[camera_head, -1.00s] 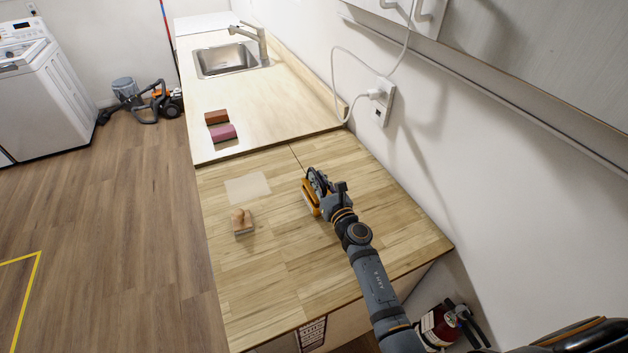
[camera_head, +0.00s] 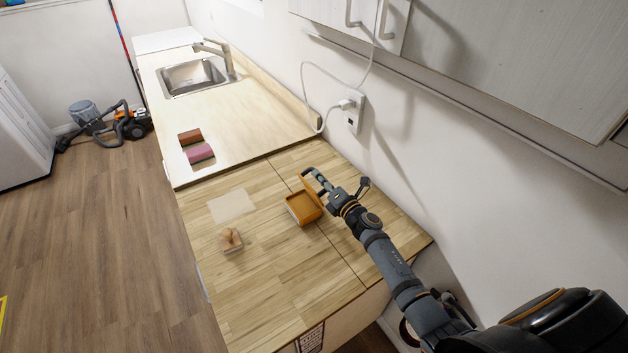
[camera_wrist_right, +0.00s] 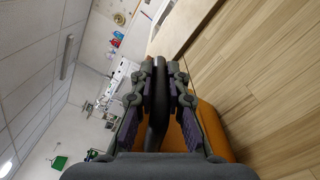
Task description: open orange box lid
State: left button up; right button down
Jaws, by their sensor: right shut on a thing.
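The orange box (camera_head: 299,212) sits on the wooden counter, its shallow inside visible. Its orange lid (camera_head: 311,186) stands raised along the box's right side, partly behind my gripper. My right gripper (camera_head: 317,180) is at the raised lid. In the right wrist view, its fingers (camera_wrist_right: 160,80) are closed around a dark, handle-like piece (camera_wrist_right: 157,105), with orange surface (camera_wrist_right: 214,135) showing beside and behind them. The exact contact on the lid is partly hidden. My left gripper is out of view.
A wooden block with a rounded top (camera_head: 231,240) and a pale flat sheet (camera_head: 232,205) lie left of the box. Red (camera_head: 190,137) and pink (camera_head: 201,154) blocks lie farther back. The wall with an outlet (camera_head: 354,112) is close on the right. The front counter is clear.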

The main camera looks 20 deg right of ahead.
jog(key=d+m, duration=0.1)
jog(key=d+f+m, duration=0.1)
jog(key=m, duration=0.1)
jog(key=d+f+m+b, duration=0.1)
jog(key=m, duration=0.1)
jog(key=shift+w+d+f, duration=0.1)
jog(key=shift+w+d, duration=0.15)
jog(key=shift+w, duration=0.05)
jog(key=shift+d+f, duration=0.15)
jog(key=shift+f, duration=0.1)
jog(key=c, duration=1.3)
grip_release()
jog(key=shift+c, duration=0.2)
jog(key=shift+r, duration=0.1)
jog(key=v, duration=1.2)
